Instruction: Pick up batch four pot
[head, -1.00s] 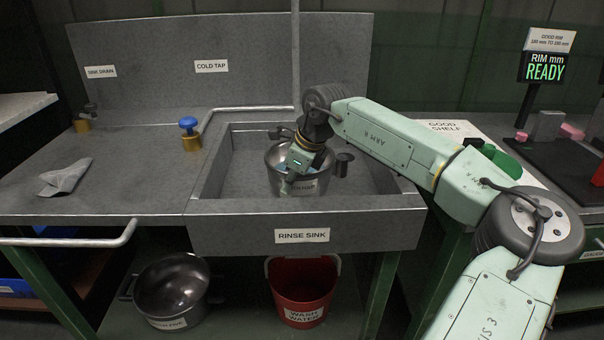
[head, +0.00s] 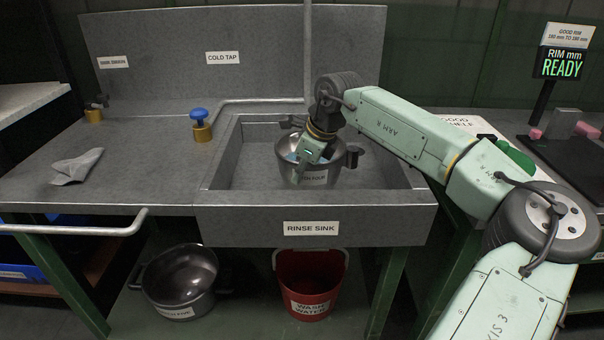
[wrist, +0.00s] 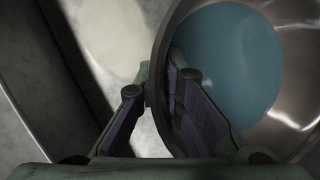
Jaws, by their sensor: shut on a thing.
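The batch four pot (head: 318,176) is a steel pot with dark side handles and a partly covered white label. It is in the rinse sink (head: 232,172), and looks upright. I cannot tell whether it touches the sink floor. My gripper (head: 303,168) reaches down at the pot's near left rim. In the wrist view my gripper (wrist: 160,90) is shut on the pot wall, one finger outside and one inside. The pot (wrist: 300,75) shows blue liquid or a blue disc inside it.
A second dark pot (head: 180,282) and a red wash water bucket (head: 309,285) stand on the shelf below. A blue-knobbed tap (head: 200,124) and a grey cloth (head: 76,166) are on the left counter. The sink walls surround the pot. A rim display (head: 559,64) reads READY.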

